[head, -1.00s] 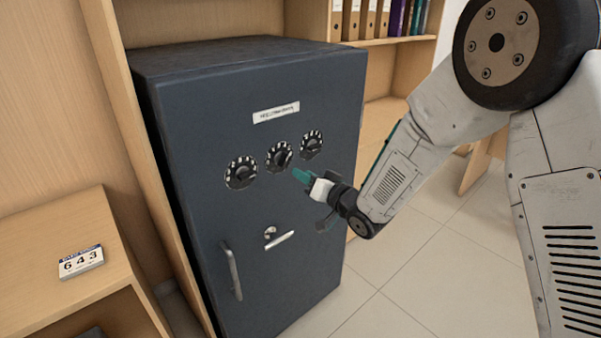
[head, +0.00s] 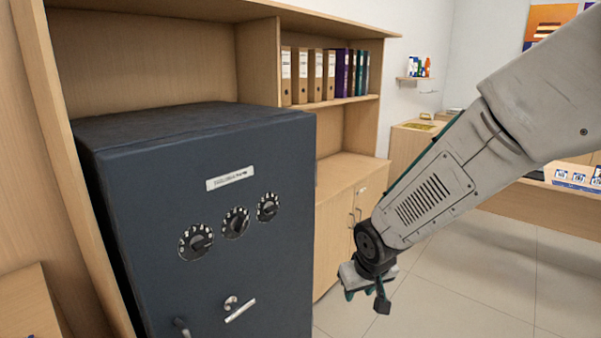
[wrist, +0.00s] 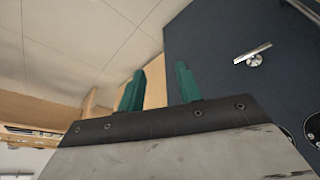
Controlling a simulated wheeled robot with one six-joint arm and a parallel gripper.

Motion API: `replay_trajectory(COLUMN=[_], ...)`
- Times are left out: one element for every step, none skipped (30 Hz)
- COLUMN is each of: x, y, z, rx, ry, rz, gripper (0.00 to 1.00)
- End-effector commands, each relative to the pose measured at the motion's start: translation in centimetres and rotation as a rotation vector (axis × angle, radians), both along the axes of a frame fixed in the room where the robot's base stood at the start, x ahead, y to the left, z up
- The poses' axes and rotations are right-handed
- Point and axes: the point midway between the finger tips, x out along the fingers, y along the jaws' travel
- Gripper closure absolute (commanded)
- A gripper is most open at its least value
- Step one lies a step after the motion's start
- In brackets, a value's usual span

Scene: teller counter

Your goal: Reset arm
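My gripper (head: 366,294) hangs at the end of my arm, to the right of the safe, pointing down and clear of it. In the wrist view its two teal fingers (wrist: 159,88) stand apart with nothing between them. The dark blue safe (head: 262,155) has three black dials in a row: a left dial (head: 195,242), a middle dial (head: 236,222) and a right dial (head: 267,207). The safe door appears shut. In the wrist view the safe (wrist: 215,45) is at the upper right.
A wooden shelf unit (head: 345,172) with several binders (head: 315,75) stands behind the safe. A counter (head: 490,206) with small cards is at the right. The tiled floor (head: 480,285) below my arm is clear. A wooden surface (head: 25,305) is at the lower left.

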Motion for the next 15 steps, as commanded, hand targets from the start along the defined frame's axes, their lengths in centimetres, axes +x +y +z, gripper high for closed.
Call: replay_trajectory(x=[-2.2, -3.5, -5.4, -6.9, -8.3, -10.2, -11.6, -13.0, -14.8, -16.2, -17.5, -19.2, -20.4, -21.6, -23.0], y=[-2.0, -3.0, -4.3, -5.1, -6.0, -6.9, -7.6, -8.2, -8.9, -9.4, -9.8, -10.4, -10.7, -11.0, -11.4], z=[1.8, 2.6, 3.7, 4.4, 5.3, 6.3, 7.0, 7.8, 8.7, 9.4, 10.1, 10.9, 11.5, 12.1, 12.8], rx=[-0.028, -0.045, -0.062, -0.073, -0.081, -0.088, -0.091, -0.092, -0.092, -0.089, -0.085, -0.079, -0.072, -0.064, -0.054], ry=[0.049, 0.085, 0.131, 0.165, 0.196, 0.236, 0.265, 0.290, 0.323, 0.344, 0.365, 0.385, 0.398, 0.409, 0.416], rz=[-0.025, -0.035, -0.052, -0.061, -0.072, -0.085, -0.095, -0.103, -0.116, -0.123, -0.132, -0.144, -0.152, -0.162, -0.176], gripper=[0.65, 0.65, 0.65, 0.65, 0.65, 0.65, 0.65, 0.65, 0.65, 0.65, 0.65, 0.65, 0.65, 0.65, 0.65])
